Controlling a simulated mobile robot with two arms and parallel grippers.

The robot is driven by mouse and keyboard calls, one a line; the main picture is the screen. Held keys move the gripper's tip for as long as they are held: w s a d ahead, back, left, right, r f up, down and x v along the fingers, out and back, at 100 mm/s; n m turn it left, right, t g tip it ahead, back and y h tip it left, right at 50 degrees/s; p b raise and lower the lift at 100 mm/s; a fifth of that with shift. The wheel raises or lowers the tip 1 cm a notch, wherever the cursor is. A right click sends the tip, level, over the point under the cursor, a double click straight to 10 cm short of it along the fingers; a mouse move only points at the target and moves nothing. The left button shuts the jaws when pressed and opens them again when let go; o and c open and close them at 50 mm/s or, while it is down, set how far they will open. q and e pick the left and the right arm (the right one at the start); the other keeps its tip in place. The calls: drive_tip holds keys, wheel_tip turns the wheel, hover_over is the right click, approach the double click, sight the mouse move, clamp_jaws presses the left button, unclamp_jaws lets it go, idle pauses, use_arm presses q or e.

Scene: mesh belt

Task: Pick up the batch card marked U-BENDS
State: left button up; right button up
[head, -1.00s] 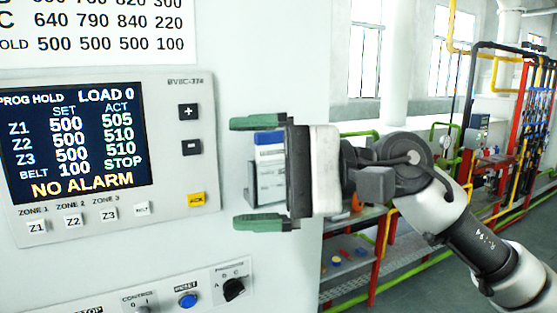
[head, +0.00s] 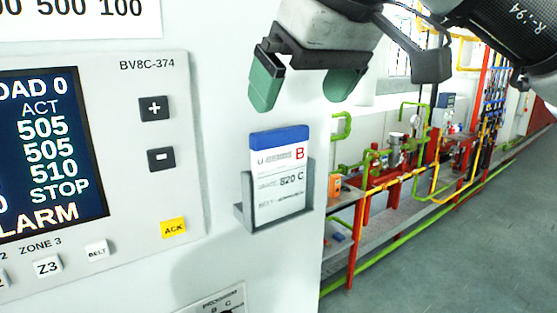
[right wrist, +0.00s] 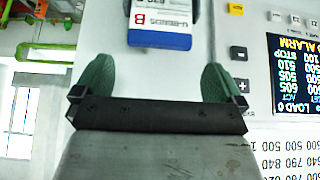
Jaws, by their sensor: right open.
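The batch card (head: 279,180) is white with a blue top band and a red B. Its heading starts with U- and is blurred in the head view. It stands upright in a grey holder (head: 244,214) on the cabinet's face, and the holder covers its lower edges. The card also shows in the right wrist view (right wrist: 160,22), upside down, beyond the fingertips. My right gripper (head: 304,100) is open and empty, above the card, with its green fingers pointing down and apart. It also shows in the right wrist view (right wrist: 158,72). My left gripper is not in view.
The control panel (head: 188,90) with its screen (head: 40,150) and keys is left of the card; the yellow ACK key (head: 173,228) is nearest. The cabinet's right edge is close beside the holder. Pipes and a red and green rack (head: 352,240) stand beyond.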

sight(282, 129)
drive_tip(key=shift+w+a+f, duration=0.1)
drive_tip(key=shift+w+f, duration=0.1)
drive_tip(key=shift+f, duration=0.5)
drive_tip(key=shift+w+a+f+p, duration=0.35)
drive_tip(key=shift+w, duration=0.1)
drive_tip(key=p+x, duration=0.2)
drive_tip(key=x, duration=0.2)
drive_tip(key=shift+w+a+r, duration=0.15)
drive_tip(key=shift+a, duration=0.05)
drive_tip(key=shift+f, duration=0.3)
drive_tip(key=shift+d+f, duration=0.1)
drive_tip(key=shift+f, duration=0.1)
drive_tip(key=shift+w, duration=0.1)
drive_tip(key=c, duration=0.4)
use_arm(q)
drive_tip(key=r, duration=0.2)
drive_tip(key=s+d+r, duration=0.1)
use_arm(e)
drive_tip(key=shift+c, duration=0.8)
